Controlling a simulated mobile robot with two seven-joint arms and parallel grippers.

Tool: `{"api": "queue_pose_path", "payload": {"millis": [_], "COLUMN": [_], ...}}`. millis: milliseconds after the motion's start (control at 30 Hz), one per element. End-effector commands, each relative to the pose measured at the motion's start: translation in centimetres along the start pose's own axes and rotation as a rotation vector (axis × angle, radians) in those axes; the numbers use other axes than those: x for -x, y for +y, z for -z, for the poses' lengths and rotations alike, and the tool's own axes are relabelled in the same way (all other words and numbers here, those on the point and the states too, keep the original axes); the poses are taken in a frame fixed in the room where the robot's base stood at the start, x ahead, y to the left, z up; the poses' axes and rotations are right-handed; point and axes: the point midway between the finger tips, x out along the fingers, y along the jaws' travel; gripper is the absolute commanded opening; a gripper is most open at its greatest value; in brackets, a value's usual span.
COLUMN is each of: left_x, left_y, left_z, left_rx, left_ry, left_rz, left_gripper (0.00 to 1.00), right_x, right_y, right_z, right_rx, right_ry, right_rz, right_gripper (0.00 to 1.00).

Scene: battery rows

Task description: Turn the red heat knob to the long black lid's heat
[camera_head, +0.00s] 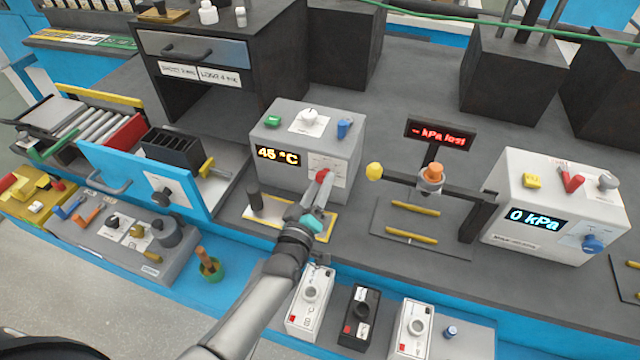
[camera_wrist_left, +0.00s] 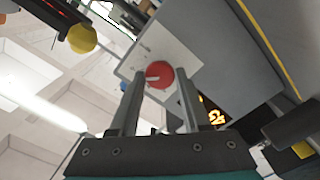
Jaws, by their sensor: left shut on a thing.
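The red heat knob (camera_head: 321,175) is on the front of a grey heater box (camera_head: 273,137), beside a display reading about 45 °C. The knob has a pale pointer mark and shows in the left wrist view (camera_wrist_left: 160,75). My left gripper (camera_head: 319,190) reaches up to the box face, and its fingertips (camera_wrist_left: 155,82) are closed around the knob's sides. The fingers partly hide the knob in the head view. A black box (camera_head: 358,318) with a round top stands between two white ones at the front. I cannot tell which thing is the long black lid.
A white pressure box (camera_head: 535,235) reading 0 kPa stands at the right. A stand with a yellow knob (camera_head: 374,171) is just right of the heater. A dark post (camera_head: 254,196) rises left of my gripper. The grey bench (camera_head: 415,85) behind is mostly clear.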

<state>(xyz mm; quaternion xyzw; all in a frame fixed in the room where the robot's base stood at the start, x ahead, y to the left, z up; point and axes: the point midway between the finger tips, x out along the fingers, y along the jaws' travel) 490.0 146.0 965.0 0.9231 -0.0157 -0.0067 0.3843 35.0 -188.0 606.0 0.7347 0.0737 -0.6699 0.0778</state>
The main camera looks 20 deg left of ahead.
Motion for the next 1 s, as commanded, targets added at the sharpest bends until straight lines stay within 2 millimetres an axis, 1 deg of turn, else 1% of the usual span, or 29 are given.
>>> {"api": "queue_pose_path", "payload": {"millis": [400, 433, 667, 900, 1000], "left_x": [0.00, 0.00, -0.01, 0.03, 0.39], "left_y": [-0.02, -0.02, -0.01, -0.01, -0.03], "left_z": [0.02, 0.02, 0.02, 0.01, 0.00], "left_rx": [-0.004, -0.004, -0.004, -0.004, -0.004], "left_ry": [0.001, 0.001, 0.001, 0.000, 0.000], "left_rz": [0.000, 0.000, 0.000, 0.000, 0.000], "left_gripper": [0.00, 0.50, 0.76, 0.76, 0.76], "right_x": [0.01, 0.01, 0.01, 0.02, 0.08], "right_y": [0.00, 0.01, 0.01, 0.01, 0.01], "right_z": [0.01, 0.01, 0.01, 0.01, 0.01], "right_rx": [0.000, 0.000, 0.000, 0.000, 0.000], "right_ry": [0.000, 0.000, 0.000, 0.000, 0.000], "right_rz": [0.000, 0.000, 0.000, 0.000, 0.000], "right_gripper": [0.50, 0.50, 0.50, 0.50, 0.50]}}
